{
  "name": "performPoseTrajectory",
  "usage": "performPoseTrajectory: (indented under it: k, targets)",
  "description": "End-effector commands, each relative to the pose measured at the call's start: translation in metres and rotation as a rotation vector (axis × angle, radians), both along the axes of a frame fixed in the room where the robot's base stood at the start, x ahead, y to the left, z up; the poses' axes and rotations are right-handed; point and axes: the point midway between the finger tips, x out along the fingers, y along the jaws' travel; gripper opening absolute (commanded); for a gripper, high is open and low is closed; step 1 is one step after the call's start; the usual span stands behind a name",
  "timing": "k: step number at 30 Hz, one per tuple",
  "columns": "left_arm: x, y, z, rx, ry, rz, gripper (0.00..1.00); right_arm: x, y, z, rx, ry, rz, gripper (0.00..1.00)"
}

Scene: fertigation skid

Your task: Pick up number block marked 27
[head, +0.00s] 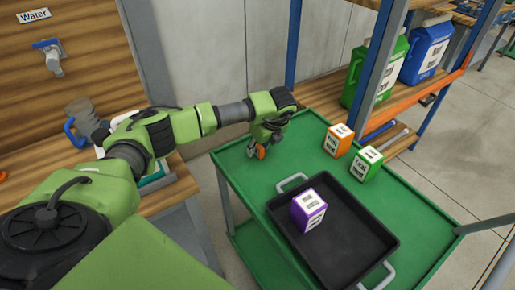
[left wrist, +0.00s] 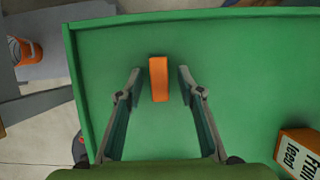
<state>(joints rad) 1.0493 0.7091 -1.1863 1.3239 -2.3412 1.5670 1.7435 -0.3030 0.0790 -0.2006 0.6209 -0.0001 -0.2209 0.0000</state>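My left gripper (head: 262,146) is over the green cart top, pointing down. In the left wrist view the left gripper (left wrist: 159,84) is open. A narrow plain orange block (left wrist: 158,78) stands between its two fingertips, with a gap on each side. A bit of this orange block (head: 260,152) shows in the head view, partly hidden by the fingers. No number can be read on it, so I cannot tell whether it is marked 27. My right gripper is not in view.
An orange labelled cube (head: 338,141) and a green labelled cube (head: 366,164) stand on the green cart (head: 420,205). A purple labelled cube (head: 309,210) sits in a black tray (head: 350,262). A shelf with green (head: 372,75) and blue jugs (head: 425,52) stands behind.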

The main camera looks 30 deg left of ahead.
Motion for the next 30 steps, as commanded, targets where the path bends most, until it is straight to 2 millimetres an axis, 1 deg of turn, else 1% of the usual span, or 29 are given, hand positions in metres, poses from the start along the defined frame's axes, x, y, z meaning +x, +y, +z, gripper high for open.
performPoseTrajectory:
  k: [3,4,5,6,8,18,22,26,28,30]
  targets:
    - [0.0,0.0,0.0,0.0,0.0,-0.001,0.35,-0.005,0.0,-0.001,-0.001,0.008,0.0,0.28]
    - [0.0,0.0,0.0,0.0,0.0,-0.001,0.32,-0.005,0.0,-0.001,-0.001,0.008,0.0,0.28]
    - [0.0,0.0,0.0,0.0,0.0,-0.001,0.24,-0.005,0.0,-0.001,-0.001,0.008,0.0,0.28]
    - [0.0,0.0,0.0,0.0,0.0,-0.001,0.14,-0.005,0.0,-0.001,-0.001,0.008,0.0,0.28]
    - [0.0,0.0,0.0,0.0,0.0,0.0,0.0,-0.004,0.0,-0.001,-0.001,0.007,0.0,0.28]
    - [0.0,0.0,0.001,0.0,0.0,0.0,0.0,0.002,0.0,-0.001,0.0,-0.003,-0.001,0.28]
    - [0.0,0.0,0.005,0.0,0.0,0.0,0.0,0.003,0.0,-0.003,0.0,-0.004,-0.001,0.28]
    - [0.001,0.0,0.017,0.0,-0.004,0.001,0.0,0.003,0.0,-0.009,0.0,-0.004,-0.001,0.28]
    - [0.001,0.0,0.028,0.0,-0.005,-0.001,0.0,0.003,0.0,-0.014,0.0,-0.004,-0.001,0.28]
    - [-0.007,-0.002,0.04,-0.001,-0.002,-0.002,0.0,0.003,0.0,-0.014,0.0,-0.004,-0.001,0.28]
